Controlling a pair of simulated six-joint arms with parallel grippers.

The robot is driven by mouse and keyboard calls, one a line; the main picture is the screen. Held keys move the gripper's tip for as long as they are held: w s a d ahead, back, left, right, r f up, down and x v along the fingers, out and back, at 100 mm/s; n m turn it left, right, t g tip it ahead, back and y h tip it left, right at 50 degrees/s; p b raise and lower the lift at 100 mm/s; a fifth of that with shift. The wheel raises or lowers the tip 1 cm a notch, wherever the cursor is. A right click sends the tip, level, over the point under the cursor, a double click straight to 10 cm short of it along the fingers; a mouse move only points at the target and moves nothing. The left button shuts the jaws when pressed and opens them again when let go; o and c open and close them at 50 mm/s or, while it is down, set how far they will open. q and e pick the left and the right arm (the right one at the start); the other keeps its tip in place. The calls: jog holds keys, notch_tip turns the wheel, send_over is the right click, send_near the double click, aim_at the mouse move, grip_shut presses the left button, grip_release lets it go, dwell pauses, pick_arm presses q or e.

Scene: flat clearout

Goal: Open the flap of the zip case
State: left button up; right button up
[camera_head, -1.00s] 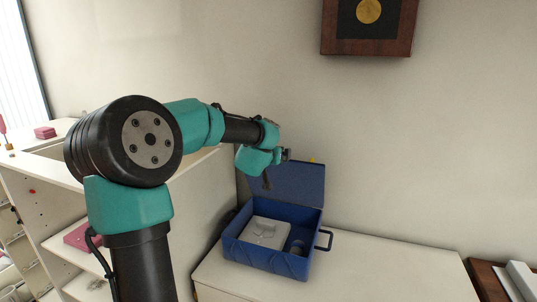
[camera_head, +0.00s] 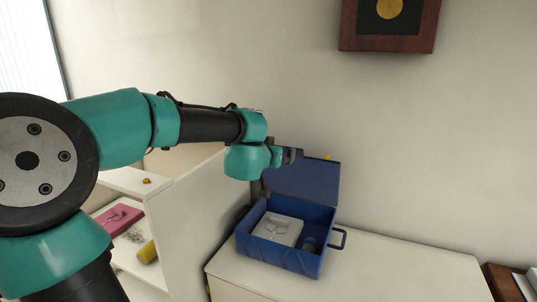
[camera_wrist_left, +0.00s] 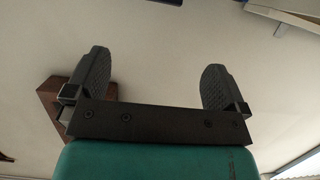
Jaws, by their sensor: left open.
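The blue zip case (camera_head: 280,258) stands on the white cabinet top. Its flap (camera_head: 303,180) is raised, standing up at the back of the case. A white item (camera_head: 279,229) and a small dark round item (camera_head: 309,243) lie inside. My left gripper (camera_head: 296,155) is at the upper left of the raised flap; I cannot tell whether it touches it. In the left wrist view my left gripper (camera_wrist_left: 158,82) has its two fingers wide apart with nothing between them. My right gripper is not in view.
The white cabinet top (camera_head: 410,272) is clear to the right of the case. A white shelf unit (camera_head: 197,205) stands on the left, holding a pink item (camera_head: 118,220) and a yellow item (camera_head: 147,252). A framed medal (camera_head: 389,22) hangs on the wall.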

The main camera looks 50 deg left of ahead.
pick_arm(q)
jog(key=shift+v, duration=2.1)
jog(key=shift+c, duration=0.4)
